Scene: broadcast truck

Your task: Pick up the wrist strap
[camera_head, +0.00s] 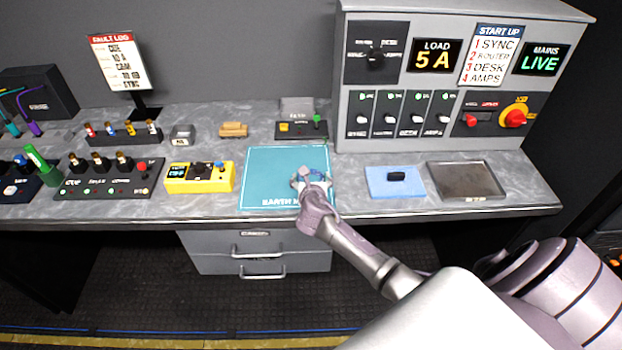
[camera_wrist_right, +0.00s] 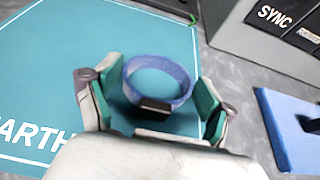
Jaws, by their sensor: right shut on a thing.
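The wrist strap (camera_wrist_right: 158,72) is a blue loop with a dark block at its near side. In the right wrist view it stands between the two green-padded fingers of my right gripper (camera_wrist_right: 156,98), which is shut on it. In the head view my right gripper (camera_head: 312,186) is over the right part of the teal earth mat (camera_head: 265,175), and the strap shows only as a small bluish patch at the fingers. I cannot tell whether the strap touches the mat. My left gripper is not in view.
Right of the mat lie a blue pad (camera_head: 378,188) with a black piece and a grey tray (camera_head: 466,184). A yellow device (camera_head: 205,185) is to the left. The tall grey control panel (camera_head: 440,135) stands behind on the right. Bare bench lies between mat and blue pad.

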